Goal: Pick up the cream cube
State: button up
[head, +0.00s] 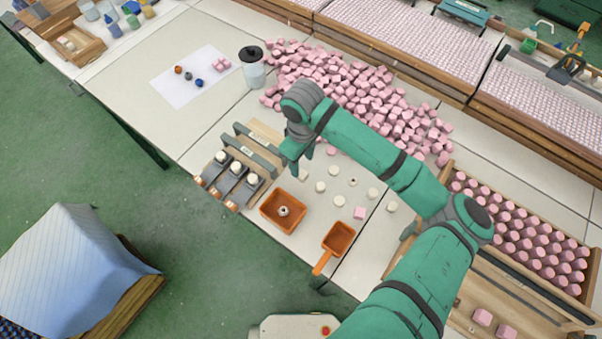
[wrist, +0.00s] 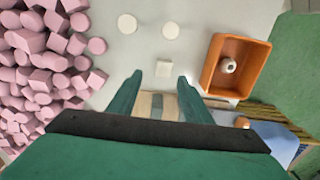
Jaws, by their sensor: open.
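A small cream block with a square outline, the cream cube (wrist: 164,69), lies on the pale table in the wrist view. It shows just ahead of and between the fingertips of my gripper (wrist: 160,76), which is open with nothing held. In the head view my gripper (head: 290,165) points down at the table, and a cream piece (head: 303,175) shows right beside its fingertips, partly hidden. Several other cream pieces (head: 340,200) lie to the right and look round. Two round cream discs (wrist: 127,23) lie beyond the cube in the wrist view.
A heap of pink blocks (head: 370,110) lies behind the gripper. An orange tray (head: 265,213) holding a small pale piece, an orange scoop (head: 340,238) and a rack with white-topped pieces (head: 230,182) stand nearby.

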aim_at(301, 173)
jog(key=f, duration=0.4)
jog(key=shift+s+a, duration=0.15)
jog(key=shift+s, duration=0.2)
jog(key=shift+f, duration=0.65)
jog(key=c, duration=1.1)
